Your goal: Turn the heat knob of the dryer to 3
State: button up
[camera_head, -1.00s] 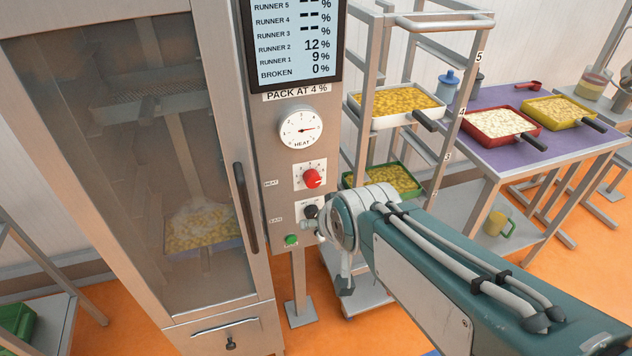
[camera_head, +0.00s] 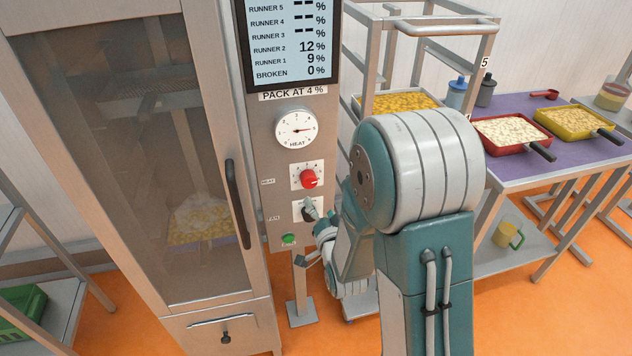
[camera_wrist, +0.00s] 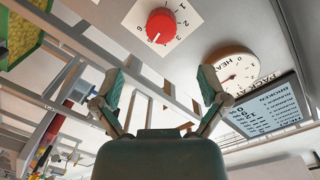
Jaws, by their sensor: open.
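The red heat knob (camera_head: 310,179) sits on a white numbered plate on the dryer's grey front panel (camera_head: 262,140). In the wrist view the knob (camera_wrist: 160,25) is at the top, its white mark pointing down; the exact number is unclear. My gripper (camera_head: 309,236) is low at the panel, below the heat knob and by the dark fan knob (camera_head: 307,214), which it partly covers. In the wrist view my gripper (camera_wrist: 162,84) is open and empty, fingers apart and clear of the red knob. The round heat gauge (camera_head: 296,129) is above the knob, its needle pointing right.
A green button (camera_head: 289,239) is below the fan knob. The dryer door handle (camera_head: 237,204) stands out left of the panel. A tray rack (camera_head: 487,45) is close on the right, partly behind my arm. A purple-topped table (camera_head: 567,150) with trays is further right.

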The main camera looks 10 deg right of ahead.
aim_at(310, 183)
jog(key=shift+t, duration=0.3)
jog(key=w, duration=1)
jog(key=shift+w+f, duration=0.25)
jog(key=shift+a, duration=0.1)
jog(key=c, duration=1.1)
